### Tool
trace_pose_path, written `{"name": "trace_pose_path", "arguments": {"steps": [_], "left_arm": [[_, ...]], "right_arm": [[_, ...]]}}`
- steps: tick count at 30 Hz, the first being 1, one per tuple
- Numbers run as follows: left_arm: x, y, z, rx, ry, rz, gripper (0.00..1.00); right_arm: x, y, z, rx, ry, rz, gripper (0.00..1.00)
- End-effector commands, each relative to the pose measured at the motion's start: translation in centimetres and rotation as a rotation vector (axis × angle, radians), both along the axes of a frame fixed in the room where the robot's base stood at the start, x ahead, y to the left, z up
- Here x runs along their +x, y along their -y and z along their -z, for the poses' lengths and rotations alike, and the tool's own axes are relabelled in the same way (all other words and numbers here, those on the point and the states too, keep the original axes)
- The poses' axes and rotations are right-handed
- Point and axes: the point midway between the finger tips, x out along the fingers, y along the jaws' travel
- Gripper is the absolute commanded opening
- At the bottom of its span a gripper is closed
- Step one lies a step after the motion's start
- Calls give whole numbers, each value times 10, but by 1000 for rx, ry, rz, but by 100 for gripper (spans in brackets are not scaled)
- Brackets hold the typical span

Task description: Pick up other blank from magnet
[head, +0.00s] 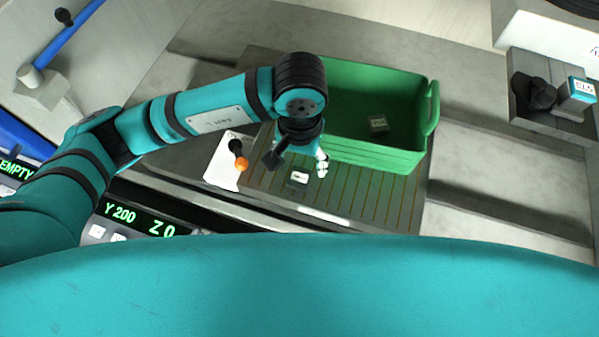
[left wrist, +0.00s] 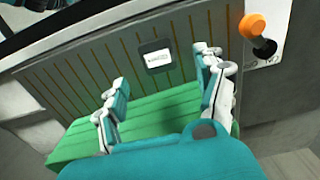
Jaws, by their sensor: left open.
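The magnet (head: 385,203) is a flat grey plate with thin brown stripes; it also shows in the left wrist view (left wrist: 95,65). A small dark blank with a white label (head: 299,178) lies on it, seen whole in the left wrist view (left wrist: 157,56). Another small blank (head: 378,125) is inside the green crate (head: 430,110). My left gripper (head: 322,168) is over the magnet near the crate's front wall, with nothing in it. In the left wrist view its fingers (left wrist: 161,80) are spread wide, and the labelled blank shows between and beyond the fingertips. My right gripper is not in view.
A lever with an orange knob (head: 242,164) stands at the magnet's left end, on a white plate. A grey block with a black knob and a teal box (head: 578,88) is at the far right.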

Motion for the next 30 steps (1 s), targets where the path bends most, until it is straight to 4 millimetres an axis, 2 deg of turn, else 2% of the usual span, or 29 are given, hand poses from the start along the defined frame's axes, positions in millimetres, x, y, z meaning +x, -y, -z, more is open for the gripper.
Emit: {"name": "trace_pose_path", "arguments": {"steps": [5, 9, 13, 22, 30], "left_arm": [[-3, 0, 10, 0, -5, -2, 71], [-7, -1, 30, 1, -7, -3, 71], [-5, -1, 48, 1, -4, -3, 71], [-4, 0, 55, 0, 1, 0, 71], [-4, 0, 54, -1, 1, 0, 36]], "right_arm": [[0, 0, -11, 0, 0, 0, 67], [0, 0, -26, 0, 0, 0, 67], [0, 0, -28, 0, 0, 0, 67], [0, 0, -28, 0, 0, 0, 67], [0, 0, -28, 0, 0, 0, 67]]}}
